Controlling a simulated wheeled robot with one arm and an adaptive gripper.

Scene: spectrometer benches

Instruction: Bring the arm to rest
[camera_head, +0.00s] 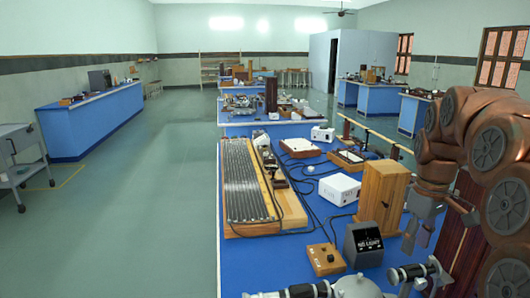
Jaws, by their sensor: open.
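My arm (475,150), with copper-coloured links and dark round joint covers, is bent at the right side of the head view. My gripper (417,236) hangs below its wrist, grey and small in the picture, pointing down. It is open, and I see nothing between its fingers. It is just right of a wooden cabinet (382,195) and a dark box with a lit label (363,244) on the blue bench (245,262). I cannot tell how far above or beside the bench it is.
A long ribbed board (245,180), a white box (340,189) and a wooden switch block (325,259) lie on the bench with loose cables. A metal optical instrument (355,287) is at the front edge. Open floor (145,215) lies left, beside a grey cart (22,155).

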